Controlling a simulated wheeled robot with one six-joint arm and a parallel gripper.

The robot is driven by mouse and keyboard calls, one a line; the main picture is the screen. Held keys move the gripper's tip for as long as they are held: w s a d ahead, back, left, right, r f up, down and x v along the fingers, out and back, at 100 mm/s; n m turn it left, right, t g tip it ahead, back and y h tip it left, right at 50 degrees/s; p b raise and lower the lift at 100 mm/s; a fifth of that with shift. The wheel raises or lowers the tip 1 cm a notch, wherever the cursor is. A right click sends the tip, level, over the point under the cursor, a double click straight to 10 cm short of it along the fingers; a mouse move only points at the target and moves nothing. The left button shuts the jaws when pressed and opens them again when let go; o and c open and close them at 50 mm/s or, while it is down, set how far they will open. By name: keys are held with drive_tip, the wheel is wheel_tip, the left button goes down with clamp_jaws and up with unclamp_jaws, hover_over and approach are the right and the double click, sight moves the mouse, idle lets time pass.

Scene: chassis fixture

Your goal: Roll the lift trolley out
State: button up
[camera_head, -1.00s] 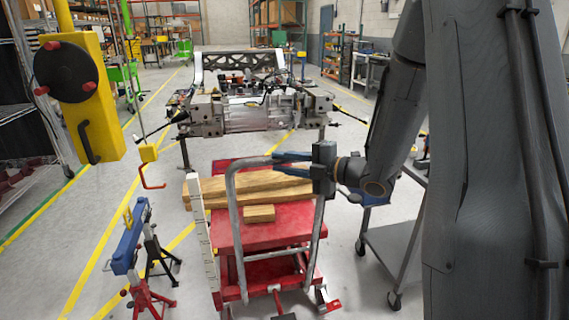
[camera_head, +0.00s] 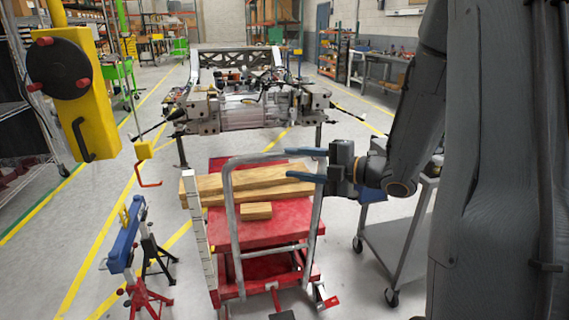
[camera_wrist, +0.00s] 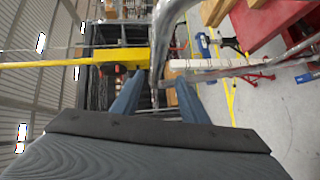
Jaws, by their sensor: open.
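The red lift trolley (camera_head: 285,231) stands in the lower middle of the head view, with wooden blocks (camera_head: 256,211) on its top. Its grey tube handle (camera_head: 235,225) rises upright at the near side. My gripper (camera_head: 290,164) is open at the handle's upper right corner, one finger above the other. In the wrist view the handle tube (camera_wrist: 160,62) runs between or just beyond the tips of my spread fingers (camera_wrist: 158,92). Contact cannot be told.
A chassis assembly (camera_head: 245,108) stands behind the trolley. Jack stands with a blue beam (camera_head: 127,240) are at lower left. A yellow hoist-like unit (camera_head: 75,85) hangs at upper left. A grey cart (camera_head: 398,240) stands close on the right. Floor between is partly clear.

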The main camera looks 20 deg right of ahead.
sight(287, 157)
drive_tip(key=shift+v, duration=1.4)
drive_tip(key=w, duration=0.2)
drive_tip(key=w+a+b, duration=0.1)
drive_tip(key=w, duration=0.1)
drive_tip(key=w+a+b, duration=0.1)
drive_tip(key=w, duration=0.1)
drive_tip(key=shift+a+f, duration=0.2)
drive_tip(key=shift+f, duration=0.1)
drive_tip(key=shift+p+x, duration=0.35)
drive_tip(key=shift+x, duration=3.2)
drive_tip(key=shift+r, duration=0.1)
drive_tip(key=shift+c, duration=0.4)
clamp_jaws()
